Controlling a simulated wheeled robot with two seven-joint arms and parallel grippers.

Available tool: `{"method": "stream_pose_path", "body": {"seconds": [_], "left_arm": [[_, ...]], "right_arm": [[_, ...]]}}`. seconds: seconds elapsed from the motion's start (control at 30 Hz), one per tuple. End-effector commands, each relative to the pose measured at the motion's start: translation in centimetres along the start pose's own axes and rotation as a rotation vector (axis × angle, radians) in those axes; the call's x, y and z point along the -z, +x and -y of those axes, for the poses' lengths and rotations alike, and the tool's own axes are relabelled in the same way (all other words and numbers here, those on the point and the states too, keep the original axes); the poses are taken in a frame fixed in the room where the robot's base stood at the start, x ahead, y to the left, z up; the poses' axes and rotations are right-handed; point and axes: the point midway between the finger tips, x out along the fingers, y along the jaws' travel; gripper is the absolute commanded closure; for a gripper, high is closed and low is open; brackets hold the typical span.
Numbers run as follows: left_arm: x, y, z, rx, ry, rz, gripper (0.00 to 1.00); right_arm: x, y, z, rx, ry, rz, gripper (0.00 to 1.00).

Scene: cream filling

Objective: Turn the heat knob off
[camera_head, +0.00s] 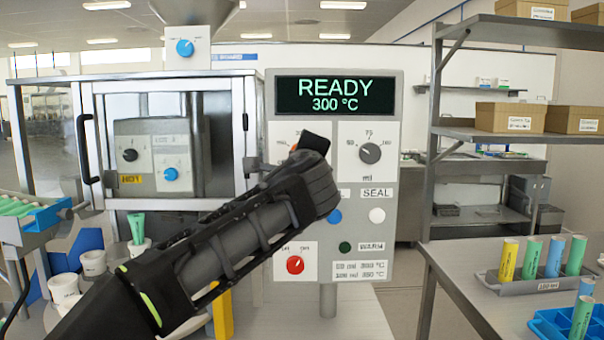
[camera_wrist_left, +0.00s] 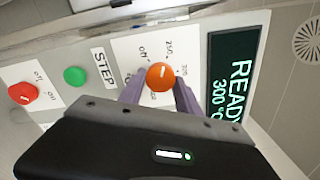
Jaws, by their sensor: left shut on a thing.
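The orange heat knob (camera_wrist_left: 160,77) is on the front of the control panel (camera_head: 397,235). Its white mark appears to lie toward the 300 label in the left wrist view. My left gripper (camera_wrist_left: 159,92) is shut on this knob, with one finger on each side. In the head view my left gripper (camera_head: 312,146) covers most of the knob, and only a sliver of orange shows. The display (camera_head: 335,95) reads READY 300 °C. My right gripper is not in view.
A grey ml knob (camera_head: 370,153) is to the right, and a red knob (camera_head: 295,265) is below. A green STEP button (camera_wrist_left: 75,76) shows in the left wrist view. A table with colored tubes (camera_head: 530,259) stands at right. White cups (camera_head: 65,287) stand at left.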

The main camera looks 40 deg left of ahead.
Motion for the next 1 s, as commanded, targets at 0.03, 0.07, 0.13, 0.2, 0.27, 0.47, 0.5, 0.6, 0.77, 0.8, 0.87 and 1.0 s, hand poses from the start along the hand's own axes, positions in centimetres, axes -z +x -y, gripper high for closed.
{"method": "stream_pose_path", "body": {"seconds": [0.03,0.07,0.13,0.2,0.27,0.47,0.5,0.6,0.77,0.8,0.87,1.0], "left_arm": [[0.2,0.0,-0.6,-0.002,-0.044,0.001,1.00],[0.2,0.0,-0.5,-0.001,-0.072,0.001,1.00],[0.2,0.0,-0.5,-0.001,-0.138,0.001,1.00],[0.2,0.1,-0.5,-0.001,-0.205,0.001,1.00],[0.2,0.0,-0.4,-0.001,-0.262,0.000,1.00],[0.1,0.1,-0.4,-0.002,-0.452,0.001,1.00],[0.2,0.1,-0.3,-0.002,-0.489,0.001,1.00],[0.1,0.0,-0.3,-0.001,-0.583,0.001,1.00],[0.1,0.1,-0.2,-0.002,-0.717,0.002,1.00],[0.1,0.1,-0.2,-0.002,-0.747,0.002,1.00],[0.0,0.0,-0.1,-0.002,-0.789,0.002,1.00],[0.0,0.1,-0.1,-0.003,-0.863,0.001,1.00]], "right_arm": [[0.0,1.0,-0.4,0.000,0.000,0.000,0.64],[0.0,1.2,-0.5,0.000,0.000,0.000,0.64],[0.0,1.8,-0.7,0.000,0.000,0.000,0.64],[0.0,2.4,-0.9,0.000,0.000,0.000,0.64],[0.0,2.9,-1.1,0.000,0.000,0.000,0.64],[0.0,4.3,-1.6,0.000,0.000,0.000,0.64],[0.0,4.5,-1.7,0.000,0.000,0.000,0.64],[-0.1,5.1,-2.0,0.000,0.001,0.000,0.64],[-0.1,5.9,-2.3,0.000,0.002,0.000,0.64],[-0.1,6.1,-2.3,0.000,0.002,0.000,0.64],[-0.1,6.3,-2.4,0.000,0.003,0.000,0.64],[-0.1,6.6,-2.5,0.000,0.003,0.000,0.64]]}}
